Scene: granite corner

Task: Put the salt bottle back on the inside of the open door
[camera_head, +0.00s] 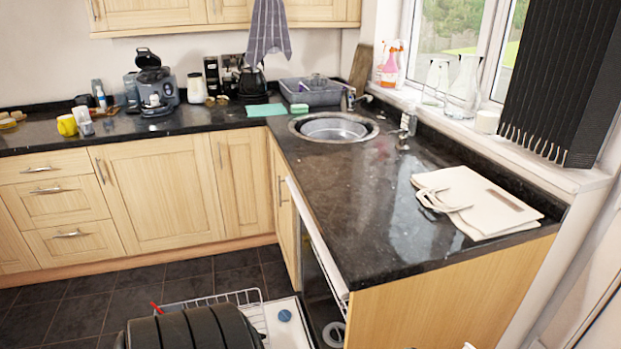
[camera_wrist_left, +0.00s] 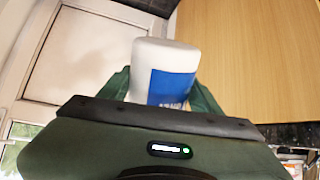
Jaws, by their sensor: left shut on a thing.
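The salt bottle (camera_wrist_left: 165,60) is white with a blue label. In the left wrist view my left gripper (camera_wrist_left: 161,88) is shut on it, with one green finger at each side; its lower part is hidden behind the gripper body. The open door (camera_head: 290,334) is the pale dishwasher door lying low at the bottom of the head view, partly cut off by the frame. A round blue cap (camera_head: 284,315) is on its inside. Neither the bottle nor my grippers show in the head view.
A white wire rack (camera_head: 243,297) stands beside the door, partly hidden by a dark ribbed part of mine. The black worktop (camera_head: 350,210) is mostly clear, with a folded pale bag (camera_head: 475,200) at right. A sink (camera_head: 334,127) is farther back.

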